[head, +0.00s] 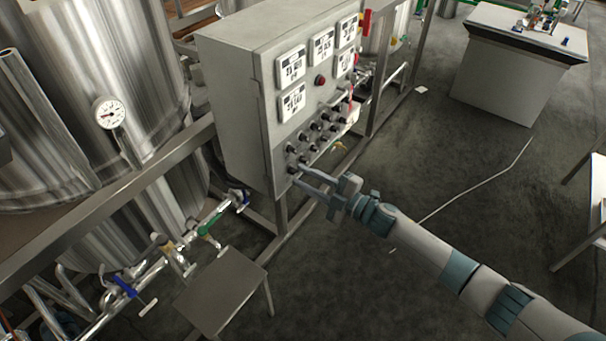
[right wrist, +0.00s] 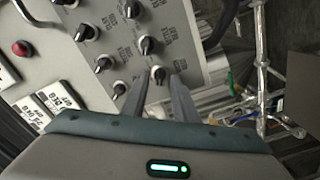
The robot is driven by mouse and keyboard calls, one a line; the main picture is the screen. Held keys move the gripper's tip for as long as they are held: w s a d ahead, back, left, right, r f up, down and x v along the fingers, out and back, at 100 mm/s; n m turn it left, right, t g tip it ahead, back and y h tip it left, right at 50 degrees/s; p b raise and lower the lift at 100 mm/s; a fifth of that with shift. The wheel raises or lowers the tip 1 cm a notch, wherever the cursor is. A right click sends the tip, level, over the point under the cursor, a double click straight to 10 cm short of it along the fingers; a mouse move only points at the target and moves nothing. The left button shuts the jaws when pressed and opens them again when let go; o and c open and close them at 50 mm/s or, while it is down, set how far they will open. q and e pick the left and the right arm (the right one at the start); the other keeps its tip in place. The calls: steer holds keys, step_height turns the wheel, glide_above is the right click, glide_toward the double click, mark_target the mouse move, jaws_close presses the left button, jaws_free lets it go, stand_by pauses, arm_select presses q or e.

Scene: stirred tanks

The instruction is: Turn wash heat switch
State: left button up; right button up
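The grey control cabinet (head: 235,95) stands at the centre of the head view. Its front bears rows of black rotary switches (head: 312,135); the printed labels are too small to read, so I cannot tell which one is the wash heat switch. My right gripper (head: 299,176) is at the lower left of these rows, its two fingers apart and pointing at the panel. In the right wrist view, the fingertips (right wrist: 160,80) are at either side of a black switch (right wrist: 160,74) at the end of a row. I cannot tell whether they touch it. My left gripper is out of view.
A red button (head: 320,80) and white display units (head: 291,65) sit higher on the panel. Steel tanks (head: 90,80) and valved pipes (head: 205,228) stand left. A small steel table (head: 222,290) is below the cabinet.

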steer(key=shift+w+a, duration=0.25)
steer(key=shift+a, duration=0.15)
jaws_close()
steer(key=shift+m, duration=0.3)
steer(key=m+p, duration=0.1)
steer(key=m, duration=0.2)
steer(key=shift+p, duration=0.3)
steer(key=shift+m+p, duration=0.4)
steer(key=shift+m, duration=1.7)
